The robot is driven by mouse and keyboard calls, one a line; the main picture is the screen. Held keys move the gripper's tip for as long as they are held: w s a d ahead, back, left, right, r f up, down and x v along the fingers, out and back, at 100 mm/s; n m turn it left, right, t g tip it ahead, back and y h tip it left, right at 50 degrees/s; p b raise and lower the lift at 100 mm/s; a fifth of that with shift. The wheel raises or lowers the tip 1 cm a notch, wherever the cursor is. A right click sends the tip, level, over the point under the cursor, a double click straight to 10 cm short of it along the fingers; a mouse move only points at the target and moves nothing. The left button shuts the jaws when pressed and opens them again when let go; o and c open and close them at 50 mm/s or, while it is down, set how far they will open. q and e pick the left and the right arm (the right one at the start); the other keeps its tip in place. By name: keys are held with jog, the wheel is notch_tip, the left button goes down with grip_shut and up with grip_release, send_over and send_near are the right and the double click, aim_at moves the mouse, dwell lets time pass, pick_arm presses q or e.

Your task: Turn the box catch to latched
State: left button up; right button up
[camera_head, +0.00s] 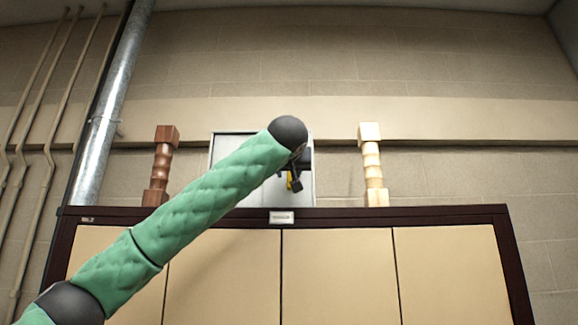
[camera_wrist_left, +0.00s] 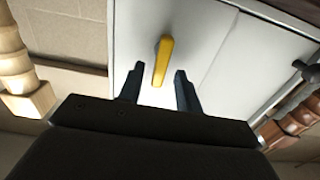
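The grey metal box (camera_head: 222,146) stands on top of the cabinet, partly hidden behind my left arm. Its pale face (camera_wrist_left: 215,78) fills the middle of the left wrist view. The yellow catch (camera_wrist_left: 162,60) is a short lever on that face, pointing nearly straight along the view with a slight tilt. In the head view only a small yellow part shows beside my left gripper (camera_head: 296,182). In the left wrist view the gripper (camera_wrist_left: 159,72) is open, its two dark fingers on either side of the catch with gaps showing. My right gripper is not in view.
A dark-framed cabinet (camera_head: 335,216) with tan doors spans the front. A brown turned post (camera_head: 161,165) stands left of the box and a pale one (camera_head: 372,165) stands right. Metal pipes (camera_head: 108,105) run up the wall at left. The cabinet top is clear right of the pale post.

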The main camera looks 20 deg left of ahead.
pick_arm(q)
jog(key=shift+w+a, duration=0.1)
jog(key=shift+w, duration=0.35)
jog(key=shift+s+r, duration=0.1)
jog(key=shift+s, duration=0.05)
grip_shut()
